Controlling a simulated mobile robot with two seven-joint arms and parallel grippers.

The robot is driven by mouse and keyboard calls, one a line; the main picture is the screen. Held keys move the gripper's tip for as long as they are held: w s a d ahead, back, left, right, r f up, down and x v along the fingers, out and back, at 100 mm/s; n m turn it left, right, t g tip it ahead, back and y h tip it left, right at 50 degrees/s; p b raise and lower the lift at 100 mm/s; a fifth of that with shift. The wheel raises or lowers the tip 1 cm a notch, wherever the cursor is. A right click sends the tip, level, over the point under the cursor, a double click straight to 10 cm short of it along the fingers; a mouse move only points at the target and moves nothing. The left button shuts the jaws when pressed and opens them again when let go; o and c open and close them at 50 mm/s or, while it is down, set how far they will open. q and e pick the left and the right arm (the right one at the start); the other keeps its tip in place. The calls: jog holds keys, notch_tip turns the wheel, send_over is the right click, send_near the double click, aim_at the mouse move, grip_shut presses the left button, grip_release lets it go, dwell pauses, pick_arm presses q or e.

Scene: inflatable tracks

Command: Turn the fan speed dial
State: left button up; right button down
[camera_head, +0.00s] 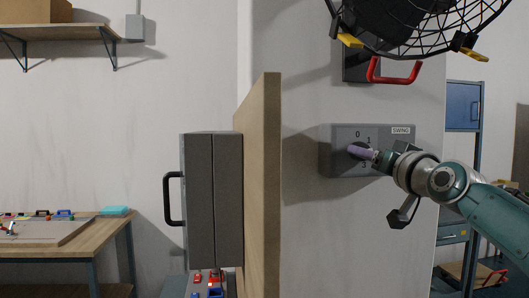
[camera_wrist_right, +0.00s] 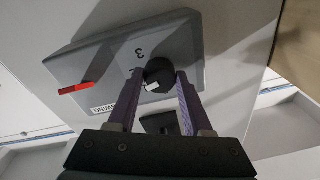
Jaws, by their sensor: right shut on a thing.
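The grey fan control box (camera_head: 342,135) is on the pale wall face right of centre, with the numbers 0, 1 and 3 and a SWING label. In the right wrist view the box (camera_wrist_right: 185,40) shows close up. The black round speed dial (camera_wrist_right: 159,70) with a white mark sits between the purple fingers of my right gripper (camera_wrist_right: 160,76). In the head view my right gripper (camera_head: 361,152) is at the box front, shut on the dial and largely hiding it. My left gripper is not in view.
A workbench (camera_head: 85,230) is at far left. A red lever (camera_wrist_right: 78,89) is on the box.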

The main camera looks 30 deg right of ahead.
jog(key=m+p, duration=0.1)
jog(key=m, duration=0.4)
jog(key=shift+a+r+h, duration=0.1)
jog(key=shift+h, duration=0.3)
jog(key=shift+c, duration=1.6)
grip_release()
